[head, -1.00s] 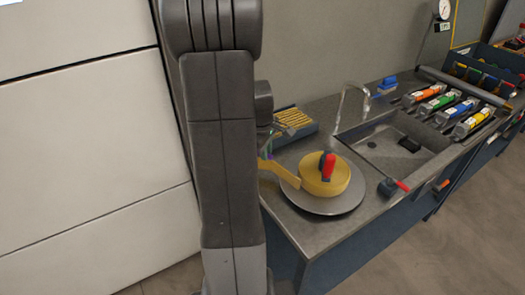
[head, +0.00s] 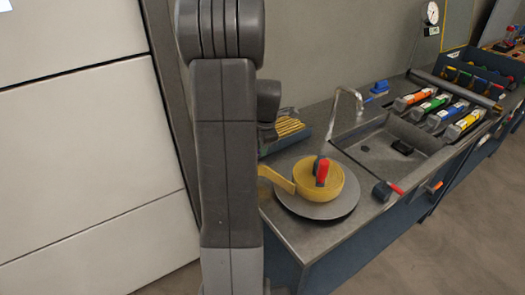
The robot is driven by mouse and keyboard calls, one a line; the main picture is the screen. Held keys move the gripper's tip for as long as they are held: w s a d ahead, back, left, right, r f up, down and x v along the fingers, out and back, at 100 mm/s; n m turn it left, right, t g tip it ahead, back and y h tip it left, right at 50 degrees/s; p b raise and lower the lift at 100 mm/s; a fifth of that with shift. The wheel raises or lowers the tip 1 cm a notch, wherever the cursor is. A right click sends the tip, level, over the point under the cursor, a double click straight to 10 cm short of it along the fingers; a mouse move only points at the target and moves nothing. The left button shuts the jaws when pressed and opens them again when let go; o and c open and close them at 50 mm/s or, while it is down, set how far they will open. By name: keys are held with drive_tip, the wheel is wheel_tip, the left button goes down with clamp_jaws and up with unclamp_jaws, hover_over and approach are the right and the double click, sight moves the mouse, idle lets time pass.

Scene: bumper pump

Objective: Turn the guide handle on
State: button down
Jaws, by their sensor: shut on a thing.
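A yellow round piece (head: 331,191) with a flat yellow arm (head: 277,179) sits on a grey round plate (head: 315,211) on the counter. A red handle (head: 321,173) with a dark part beside it stands upright on top of the yellow piece. I cannot tell for sure whether this is the guide handle. Another red-tipped lever (head: 394,187) on a dark block is at the counter's front edge. My own arm rises in front of the left end of the counter and hides part of it, including the far end of the yellow arm. My gripper's fingers do not show.
A grey curved spout (head: 349,93) stands behind the plate, beside a sunken sink (head: 371,150). A blue tray (head: 272,147) of yellow sticks is behind my arm. Several coloured-label tools (head: 462,124) lie to the right. Clear floor lies in front of the counter.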

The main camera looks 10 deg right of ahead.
drive_tip(key=shift+w+a+n+b, duration=0.1)
drive_tip(key=shift+w+n+b, duration=0.35)
drive_tip(key=shift+n, duration=0.55)
drive_tip(key=shift+w, duration=0.1)
drive_tip(key=c, duration=1.4)
unclamp_jaws()
drive_tip(key=shift+a, duration=0.1)
drive_tip(key=r, duration=0.4)
drive_tip(key=s+r, duration=0.1)
drive_tip(key=r, duration=0.4)
drive_tip(key=s+d+r, duration=0.1)
drive_tip(key=r, duration=0.3)
drive_tip(key=shift+s+r+b, duration=0.25)
drive_tip(key=shift+r+b, duration=0.05)
drive_tip(key=shift+b, duration=0.1)
